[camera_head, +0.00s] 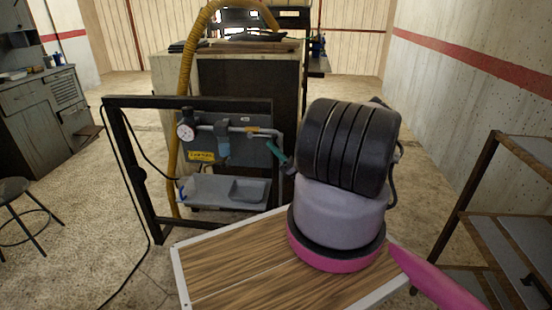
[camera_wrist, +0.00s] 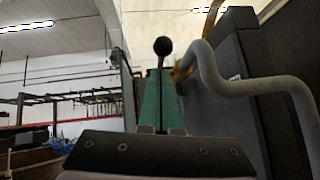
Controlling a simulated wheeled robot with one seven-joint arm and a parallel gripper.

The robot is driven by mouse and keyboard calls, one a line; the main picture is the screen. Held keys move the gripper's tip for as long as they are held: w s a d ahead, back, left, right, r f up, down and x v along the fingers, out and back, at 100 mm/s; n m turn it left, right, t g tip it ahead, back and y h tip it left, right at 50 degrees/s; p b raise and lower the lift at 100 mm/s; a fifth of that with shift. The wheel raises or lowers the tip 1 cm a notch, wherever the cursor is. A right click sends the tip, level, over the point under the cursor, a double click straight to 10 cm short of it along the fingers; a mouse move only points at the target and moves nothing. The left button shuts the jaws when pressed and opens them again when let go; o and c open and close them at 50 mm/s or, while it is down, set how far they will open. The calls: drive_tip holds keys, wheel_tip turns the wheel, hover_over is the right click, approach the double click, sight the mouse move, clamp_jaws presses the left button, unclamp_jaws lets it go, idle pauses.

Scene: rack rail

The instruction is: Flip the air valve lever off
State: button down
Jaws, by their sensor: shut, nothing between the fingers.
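The air line runs along a grey panel in the head view, with a small brass-yellow valve (camera_head: 252,129) on the pipe. The same brass-yellow part shows at the pipe end in the wrist view (camera_wrist: 181,72). A black ball knob on a thin stem (camera_wrist: 163,46), which looks like the lever, stands up just beyond my fingertips in the wrist view. The lever is too small to make out in the head view. My gripper (camera_head: 270,144) has green fingers, shut and empty, just right of and below the valve. Whether they touch the lever I cannot tell.
A pressure gauge (camera_head: 186,132) and a blue filter bowl (camera_head: 223,147) hang on the line left of the valve. A grey pipe (camera_wrist: 262,86) bends close on the right in the wrist view. A grey tray (camera_head: 190,196) sits below the panel. A dark frame (camera_head: 132,175) surrounds it.

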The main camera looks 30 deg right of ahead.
drive_tip(key=shift+r, duration=0.45)
drive_tip(key=shift+d+r, duration=0.1)
drive_tip(key=shift+r, duration=0.05)
